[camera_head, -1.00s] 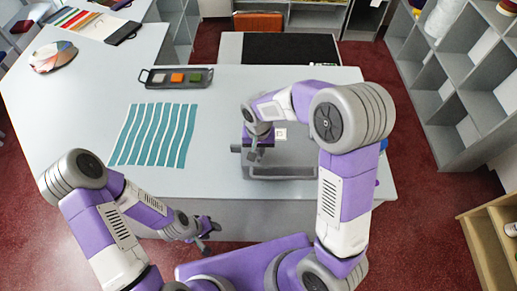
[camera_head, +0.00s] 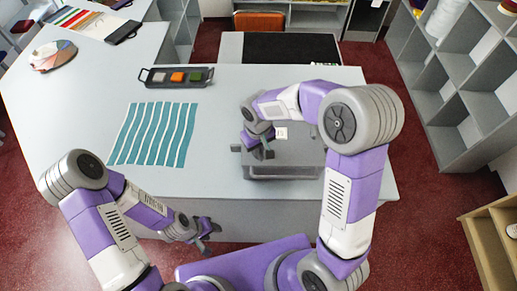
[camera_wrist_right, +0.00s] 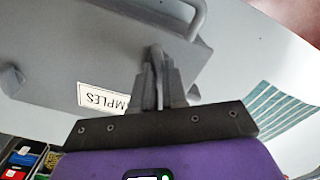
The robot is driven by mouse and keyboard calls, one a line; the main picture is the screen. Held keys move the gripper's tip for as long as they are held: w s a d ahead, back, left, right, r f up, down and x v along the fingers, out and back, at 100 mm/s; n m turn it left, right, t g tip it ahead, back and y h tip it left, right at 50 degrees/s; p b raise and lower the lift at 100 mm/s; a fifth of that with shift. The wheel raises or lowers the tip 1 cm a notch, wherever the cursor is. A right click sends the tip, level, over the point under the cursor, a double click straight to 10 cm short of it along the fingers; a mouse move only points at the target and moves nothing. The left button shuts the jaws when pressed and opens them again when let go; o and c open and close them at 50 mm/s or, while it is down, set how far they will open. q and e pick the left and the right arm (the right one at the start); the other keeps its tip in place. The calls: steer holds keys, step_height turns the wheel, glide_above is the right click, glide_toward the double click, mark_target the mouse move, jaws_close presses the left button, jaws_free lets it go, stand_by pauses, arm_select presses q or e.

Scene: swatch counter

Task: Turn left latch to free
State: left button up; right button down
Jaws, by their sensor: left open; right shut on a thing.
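A grey case (camera_head: 300,152) with a white label (camera_head: 281,133) lies on the counter's front part; the label reads "MPLES" upside down in the right wrist view (camera_wrist_right: 101,97). My right gripper (camera_head: 258,152) is at the case's left front part. In the right wrist view its fingers (camera_wrist_right: 157,68) are shut on the left latch (camera_wrist_right: 156,50), a small grey piece mostly hidden between them. Another small grey piece (camera_wrist_right: 13,80), likely the right latch, shows at that view's left edge. My left gripper (camera_head: 206,230) is open and empty, in front of the counter's edge, away from the case.
A striped teal swatch sheet (camera_head: 155,135) lies left of the case.

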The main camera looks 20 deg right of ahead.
steer(key=n, duration=0.6)
steer(key=shift+a, duration=0.1)
steer(key=n, duration=0.5)
steer(key=shift+s+n, duration=0.15)
steer(key=shift+n, duration=0.15)
stand_by(0.3)
steer(key=c, duration=1.2)
jaws_free()
steer(key=shift+o, duration=0.2)
step_height(320, 180, up, 8)
steer(key=shift+a+f+p, duration=0.1)
steer(key=shift+f+p, duration=0.1)
steer(key=shift+p, duration=0.1)
